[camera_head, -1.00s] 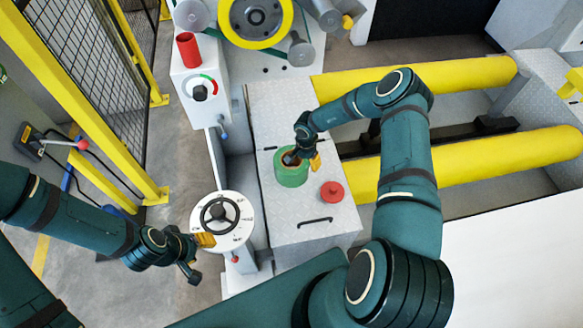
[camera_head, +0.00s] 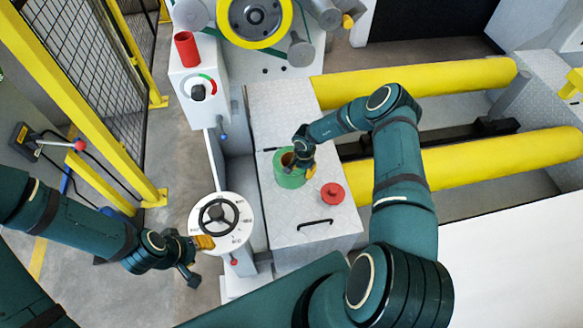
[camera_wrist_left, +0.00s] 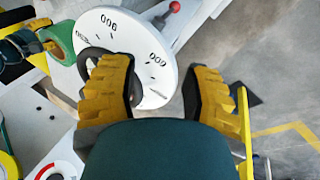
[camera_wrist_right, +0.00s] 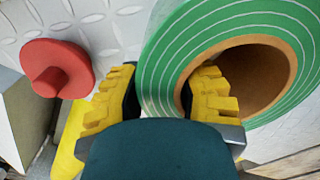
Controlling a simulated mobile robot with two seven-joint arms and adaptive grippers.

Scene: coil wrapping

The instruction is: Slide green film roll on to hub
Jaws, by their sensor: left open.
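The green film roll (camera_head: 290,180) stands on end on the metal plate, its brown core facing up. My right gripper (camera_head: 298,168) is at the roll from above. In the right wrist view the roll (camera_wrist_right: 160,60) fills the upper right, with one finger inside the core and the other outside the wall. The fingers are spread about as wide as the left ones. My left gripper (camera_head: 200,260) is open and empty beside the white dial. Grey cylinders (camera_head: 300,50) stand on the machine at the top; I cannot tell which is the hub.
A red knob-like piece (camera_head: 332,193) lies right of the roll. The white dial with a black handwheel (camera_head: 220,214) is to its left. Yellow rollers (camera_head: 480,158) lie to the right. A control box with a red cylinder (camera_head: 186,50) and a yellow fence (camera_head: 75,90) are left.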

